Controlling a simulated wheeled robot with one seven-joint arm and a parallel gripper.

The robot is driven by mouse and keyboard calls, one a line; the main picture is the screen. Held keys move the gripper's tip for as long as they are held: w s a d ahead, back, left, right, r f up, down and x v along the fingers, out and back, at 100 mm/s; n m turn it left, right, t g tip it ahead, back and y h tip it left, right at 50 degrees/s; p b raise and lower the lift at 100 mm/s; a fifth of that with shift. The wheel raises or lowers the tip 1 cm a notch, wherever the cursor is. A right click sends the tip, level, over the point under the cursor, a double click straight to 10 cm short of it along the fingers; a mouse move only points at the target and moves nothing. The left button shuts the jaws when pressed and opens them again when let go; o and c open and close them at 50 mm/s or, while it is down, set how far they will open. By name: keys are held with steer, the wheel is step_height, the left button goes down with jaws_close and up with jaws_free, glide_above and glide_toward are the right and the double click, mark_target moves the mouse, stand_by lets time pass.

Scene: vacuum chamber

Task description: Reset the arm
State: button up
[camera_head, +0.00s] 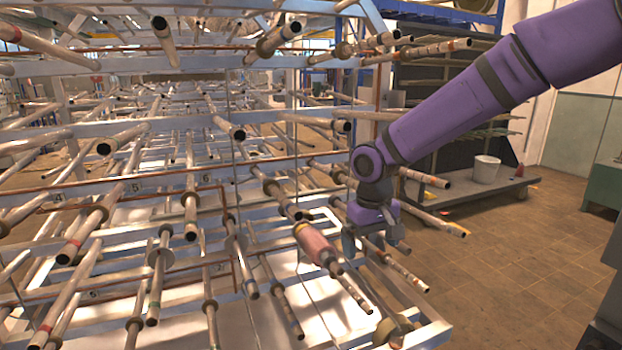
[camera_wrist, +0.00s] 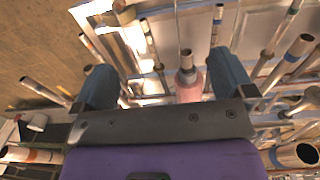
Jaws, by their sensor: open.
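My purple arm (camera_head: 445,115) reaches in from the upper right of the head view and bends down at the wrist. My gripper (camera_head: 376,246) points down over the right end of a metal rack. In the wrist view my gripper (camera_wrist: 165,75) has its two dark fingers wide apart, with nothing held between them. A pink cylinder (camera_head: 315,243) sits on a rod just left of the gripper. In the wrist view the pink cylinder (camera_wrist: 188,88) shows between the fingers, partly hidden by the gripper body; it appears to be below them.
The rack (camera_head: 100,130) fills the left and middle with several protruding rods close around the gripper. A low cart (camera_head: 470,192) with a white bucket (camera_head: 486,169) stands behind at the right. The tiled floor (camera_head: 520,255) to the right is mostly clear. A green cabinet (camera_head: 605,185) stands at the right edge.

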steer(key=s+d+r+m+t, duration=0.1)
steer(key=s+d+r, duration=0.4)
steer(key=s, duration=0.4)
steer(key=s+d+r+m+t, duration=0.1)
steer(key=s+d+r+t, duration=0.1)
steer(key=s+d+r, duration=0.3)
steer(key=s+d+r+m+t, duration=0.2)
steer(key=s+d+r, duration=0.3)
steer(key=s, duration=0.8)
steer(key=d, duration=0.3)
steer(key=shift+r, duration=0.3)
steer(key=shift+w, duration=0.1)
